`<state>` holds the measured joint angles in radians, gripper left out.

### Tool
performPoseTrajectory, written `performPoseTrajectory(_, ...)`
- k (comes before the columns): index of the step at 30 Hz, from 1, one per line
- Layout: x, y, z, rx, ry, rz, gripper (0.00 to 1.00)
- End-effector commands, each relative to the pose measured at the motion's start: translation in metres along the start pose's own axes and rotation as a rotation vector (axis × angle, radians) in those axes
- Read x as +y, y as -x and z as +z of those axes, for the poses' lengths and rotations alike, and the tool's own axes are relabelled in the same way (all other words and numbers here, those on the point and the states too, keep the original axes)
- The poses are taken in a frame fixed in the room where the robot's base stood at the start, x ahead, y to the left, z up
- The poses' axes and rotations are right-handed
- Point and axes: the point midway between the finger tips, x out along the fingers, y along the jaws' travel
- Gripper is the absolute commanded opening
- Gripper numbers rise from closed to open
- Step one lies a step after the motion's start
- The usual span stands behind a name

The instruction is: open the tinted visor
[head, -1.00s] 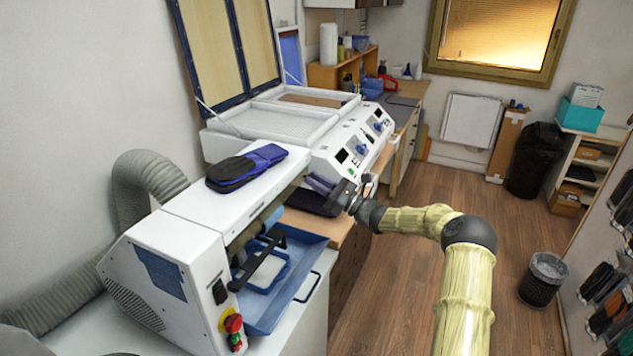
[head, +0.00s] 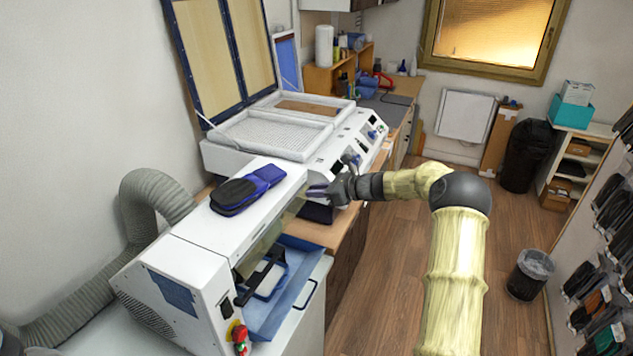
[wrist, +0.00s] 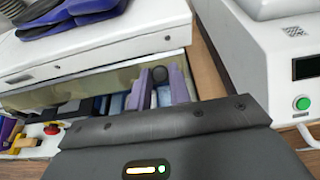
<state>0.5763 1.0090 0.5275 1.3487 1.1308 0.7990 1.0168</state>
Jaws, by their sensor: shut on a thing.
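The tinted visor (head: 268,240) is a yellowish see-through panel along the front of the white machine (head: 205,235). In the wrist view the visor (wrist: 85,80) is a pale band below the machine's white top edge. My gripper (head: 314,190) is at the visor's far right end. Its purple fingers (wrist: 160,88) are shut on a dark rounded knob (wrist: 174,76) at that end of the visor. The exact contact is partly hidden by the gripper body.
A blue tray (head: 288,288) sticks out below the visor. A white forming press (head: 270,130) with its lid up stands close beyond my gripper.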

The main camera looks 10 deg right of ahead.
Motion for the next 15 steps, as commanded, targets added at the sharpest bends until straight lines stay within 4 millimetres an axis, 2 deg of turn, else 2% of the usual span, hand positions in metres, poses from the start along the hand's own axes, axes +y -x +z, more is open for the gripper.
performPoseTrajectory(1, -0.001, 0.004, 0.013, 0.035, 0.004, -0.003, 0.0)
performPoseTrajectory(15, 0.0, 0.003, 0.03, 0.392, 0.008, -0.001, 0.0)
